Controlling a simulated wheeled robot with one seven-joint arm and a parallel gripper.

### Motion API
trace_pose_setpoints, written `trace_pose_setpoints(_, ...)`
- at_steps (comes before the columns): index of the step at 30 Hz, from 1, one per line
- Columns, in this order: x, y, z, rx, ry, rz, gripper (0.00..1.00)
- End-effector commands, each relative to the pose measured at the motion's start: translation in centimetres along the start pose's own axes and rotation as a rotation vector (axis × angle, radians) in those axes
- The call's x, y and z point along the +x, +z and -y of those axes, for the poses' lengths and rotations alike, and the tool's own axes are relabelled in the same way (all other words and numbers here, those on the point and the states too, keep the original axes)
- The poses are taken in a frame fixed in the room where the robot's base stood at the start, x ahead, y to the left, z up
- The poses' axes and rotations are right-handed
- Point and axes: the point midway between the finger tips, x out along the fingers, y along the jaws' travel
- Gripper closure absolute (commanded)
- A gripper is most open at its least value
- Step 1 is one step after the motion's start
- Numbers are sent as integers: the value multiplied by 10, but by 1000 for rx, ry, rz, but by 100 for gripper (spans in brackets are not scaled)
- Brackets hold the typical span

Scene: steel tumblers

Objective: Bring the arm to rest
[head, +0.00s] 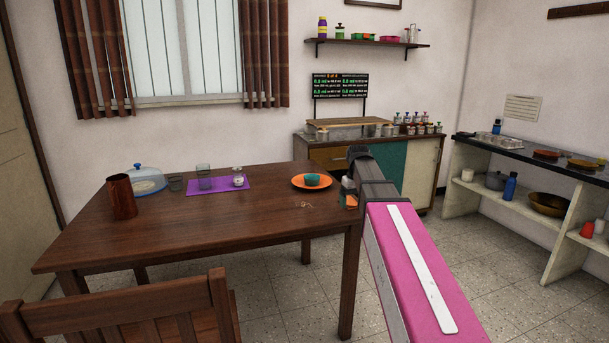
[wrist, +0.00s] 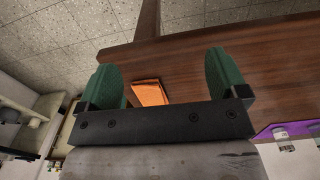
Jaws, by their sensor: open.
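My arm (head: 415,270), with its pink casing and white strip, reaches forward to the right edge of the wooden table (head: 250,218). Its dark far end (head: 372,170) is over or beside that edge; my fingers cannot be made out in the head view. In the wrist view my gripper (wrist: 162,62) shows two green fingers set wide apart, with nothing held between them. An orange object (wrist: 149,92) shows beyond the jaws; I cannot tell how far off it is. A small orange item (head: 351,202) shows at the table's right edge in the head view.
A chair (head: 130,308) stands in front. Floor at right is clear.

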Motion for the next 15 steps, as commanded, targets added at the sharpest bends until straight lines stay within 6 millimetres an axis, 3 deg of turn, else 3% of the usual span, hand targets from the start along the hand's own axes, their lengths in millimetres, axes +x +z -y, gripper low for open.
trace_pose_setpoints(8,62,32,8,47,-2,2,8)
trace_pose_setpoints(15,142,82,22,119,-4,4,8)
